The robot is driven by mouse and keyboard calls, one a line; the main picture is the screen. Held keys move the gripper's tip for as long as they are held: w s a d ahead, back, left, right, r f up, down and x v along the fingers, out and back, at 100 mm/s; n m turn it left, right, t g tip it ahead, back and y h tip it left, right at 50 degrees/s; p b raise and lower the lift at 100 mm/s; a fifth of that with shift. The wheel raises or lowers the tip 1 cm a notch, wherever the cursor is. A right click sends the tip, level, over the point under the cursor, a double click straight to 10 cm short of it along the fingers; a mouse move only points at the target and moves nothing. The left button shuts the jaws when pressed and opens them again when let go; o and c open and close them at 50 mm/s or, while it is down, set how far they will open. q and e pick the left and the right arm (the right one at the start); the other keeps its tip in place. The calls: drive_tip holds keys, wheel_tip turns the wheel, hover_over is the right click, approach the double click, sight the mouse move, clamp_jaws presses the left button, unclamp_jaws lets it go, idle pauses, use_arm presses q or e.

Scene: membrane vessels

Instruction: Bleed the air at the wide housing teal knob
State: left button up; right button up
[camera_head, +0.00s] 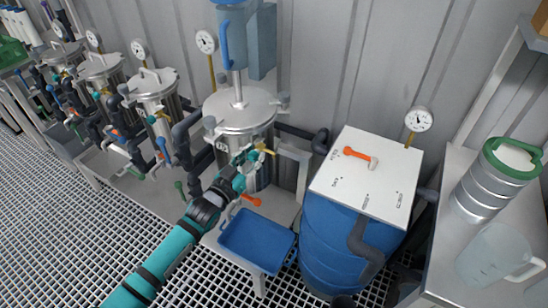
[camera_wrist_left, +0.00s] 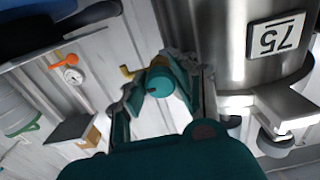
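The wide housing is a large steel vessel (camera_head: 240,118) with a flat lid, a gauge and a label that reads 75 in the left wrist view (camera_wrist_left: 276,36). The teal knob (camera_wrist_left: 158,82) is at the vessel's side, near a small yellow lever (camera_head: 264,148). My left gripper (camera_head: 243,166) reaches up to it from the lower left. In the left wrist view its fingers lie on both sides of the knob and look closed against it. In the head view the gripper hides most of the knob. My right gripper is not in view.
A blue tray (camera_head: 257,240) sits below the vessel. An orange handle (camera_head: 251,199) is just above the tray. A blue barrel with a white top (camera_head: 367,175) stands to the right. Narrower steel vessels (camera_head: 154,88) with piping line the left. A jug (camera_head: 497,254) stands far right.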

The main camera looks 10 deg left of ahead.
use_arm(q)
clamp_jaws()
drive_tip(key=shift+r+n+p, duration=0.15)
drive_tip(key=shift+n+p, duration=0.35)
drive_tip(key=shift+n, duration=0.5)
drive_tip(key=n, duration=1)
